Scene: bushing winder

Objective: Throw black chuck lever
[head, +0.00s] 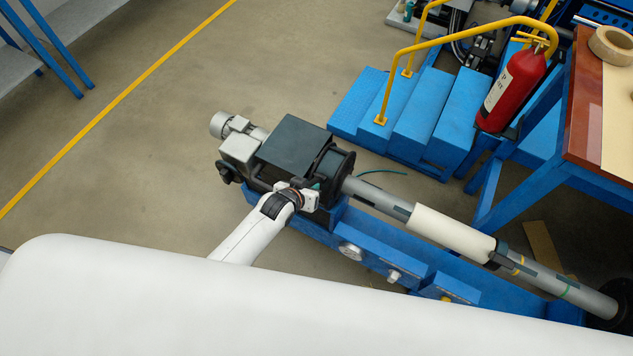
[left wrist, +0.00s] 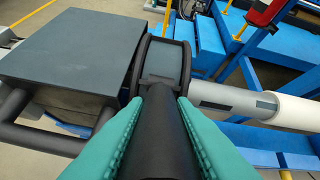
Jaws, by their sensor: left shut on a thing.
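The winder's dark headstock (head: 290,145) stands at the middle of the head view, with the black round chuck (head: 335,165) on its right side. In the left wrist view the black chuck lever (left wrist: 157,135) runs from the chuck (left wrist: 165,60) toward the camera. My left gripper (head: 312,196) is at the chuck's near side in the head view. In the left wrist view its teal fingers (left wrist: 156,120) lie along both sides of the lever and are shut on it. My right gripper is not in view.
A grey shaft with a white sleeve (head: 450,232) extends right from the chuck. The blue machine bed (head: 385,255) lies below it. Blue steps (head: 410,110) with a yellow rail, a red fire extinguisher (head: 512,88) and a brown table (head: 585,100) stand behind. Open floor lies left.

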